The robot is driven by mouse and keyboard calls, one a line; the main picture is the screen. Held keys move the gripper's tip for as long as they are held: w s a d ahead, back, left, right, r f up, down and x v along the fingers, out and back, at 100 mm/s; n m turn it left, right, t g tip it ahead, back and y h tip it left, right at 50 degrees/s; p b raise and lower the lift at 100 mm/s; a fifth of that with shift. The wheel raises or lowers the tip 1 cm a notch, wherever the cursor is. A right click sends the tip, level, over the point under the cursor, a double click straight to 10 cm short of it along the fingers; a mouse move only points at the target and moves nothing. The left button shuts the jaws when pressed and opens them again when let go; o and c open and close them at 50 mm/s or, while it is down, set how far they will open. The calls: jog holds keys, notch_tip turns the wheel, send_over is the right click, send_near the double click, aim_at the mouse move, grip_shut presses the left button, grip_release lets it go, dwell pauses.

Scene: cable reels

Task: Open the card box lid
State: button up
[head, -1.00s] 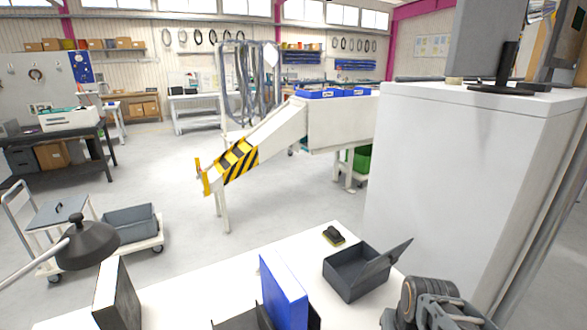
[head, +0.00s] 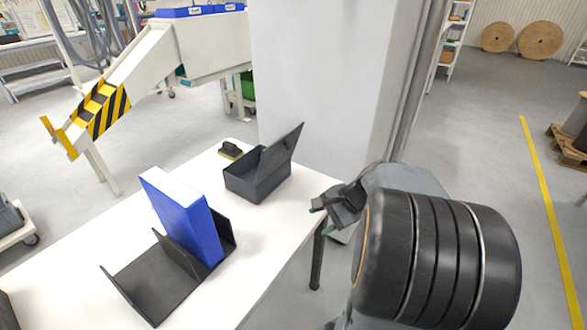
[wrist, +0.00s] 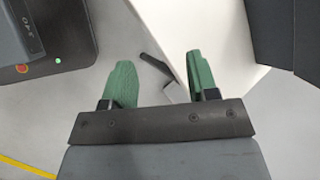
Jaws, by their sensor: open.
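The card box (head: 243,183) is a small dark grey open-topped box near the far right part of the white table. Its lid (head: 281,160) stands raised and tilted outward on the box's right side. My gripper (head: 317,220) is by the table's right edge, right of and nearer than the box, apart from it. In the wrist view, its two green-padded fingers (wrist: 160,76) are spread with nothing between them. A dark grey panel (wrist: 283,35) at the upper right of that view may be part of the box; I cannot tell.
A blue binder (head: 185,217) stands in a black holder (head: 150,283) left of the box. A black-and-yellow object (head: 231,151) lies behind the box. The white table (head: 235,275) is bare in front. A tall white cabinet (head: 320,80) stands behind.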

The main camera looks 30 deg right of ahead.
jog(key=w+d+f+m+t+y+b, duration=0.1)
jog(key=w+d+m+t, duration=0.15)
jog(key=m, duration=0.25)
jog(key=m+t+y, duration=0.2)
jog(key=m+t, duration=0.7)
send_near(292, 146)
jog(key=shift+g, duration=0.25)
jog(key=b+x, duration=0.1)
jog(key=x, duration=0.8)
jog(key=shift+s+r+b, duration=0.1)
jog(key=shift+r+b, duration=0.15)
jog(key=shift+b, duration=0.1)
grip_shut()
